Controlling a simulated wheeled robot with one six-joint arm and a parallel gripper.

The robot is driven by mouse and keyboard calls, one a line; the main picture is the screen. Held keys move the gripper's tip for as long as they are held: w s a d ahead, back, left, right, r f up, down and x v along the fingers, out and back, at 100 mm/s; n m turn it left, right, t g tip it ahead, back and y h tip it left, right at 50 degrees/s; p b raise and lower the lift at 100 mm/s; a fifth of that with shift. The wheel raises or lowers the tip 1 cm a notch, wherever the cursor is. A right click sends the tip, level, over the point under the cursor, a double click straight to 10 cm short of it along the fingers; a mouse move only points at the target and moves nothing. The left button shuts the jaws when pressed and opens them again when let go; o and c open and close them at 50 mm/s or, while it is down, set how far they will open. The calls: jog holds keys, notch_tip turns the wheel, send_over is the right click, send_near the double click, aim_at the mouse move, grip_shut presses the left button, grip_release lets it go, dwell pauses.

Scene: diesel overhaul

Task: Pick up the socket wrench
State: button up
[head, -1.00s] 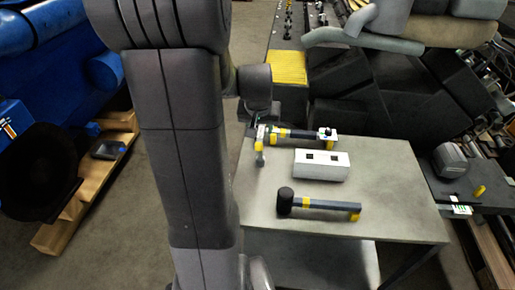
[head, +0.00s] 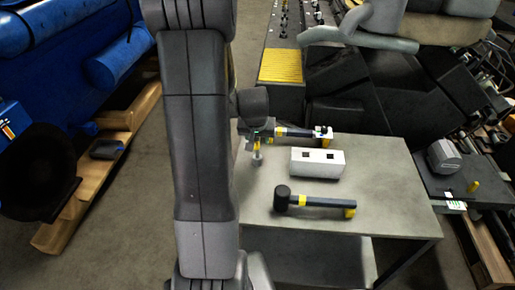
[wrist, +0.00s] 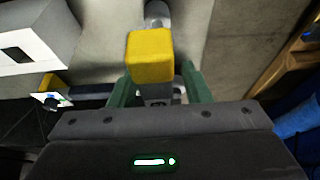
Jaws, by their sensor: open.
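The socket wrench (head: 298,132), with a dark handle and a yellow band, lies along the back edge of the table. Its pale right end (head: 324,132) shows in the head view. In the wrist view, part of the dark handle (wrist: 92,88) shows at the left. My gripper (wrist: 158,78) is open, with its green fingers either side of a yellow block (wrist: 150,57) at the wrench's left end. A grey round piece (wrist: 157,12) shows beyond the block. I cannot tell whether the fingers touch anything. In the head view, my arm partly hides this end.
A black-headed mallet (head: 315,202) lies nearer on the grey table (head: 390,185). A dark side surface with a grey part (head: 443,157) stands to the right. Wooden pallets (head: 60,215) lie left.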

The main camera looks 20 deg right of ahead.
grip_shut()
jog(key=shift+r, duration=0.1)
notch_tip(320, 180, up, 10)
jog(key=shift+f+b, duration=0.1)
jog(key=shift+b, duration=0.5)
jog(key=c, duration=0.9)
grip_release()
grip_shut()
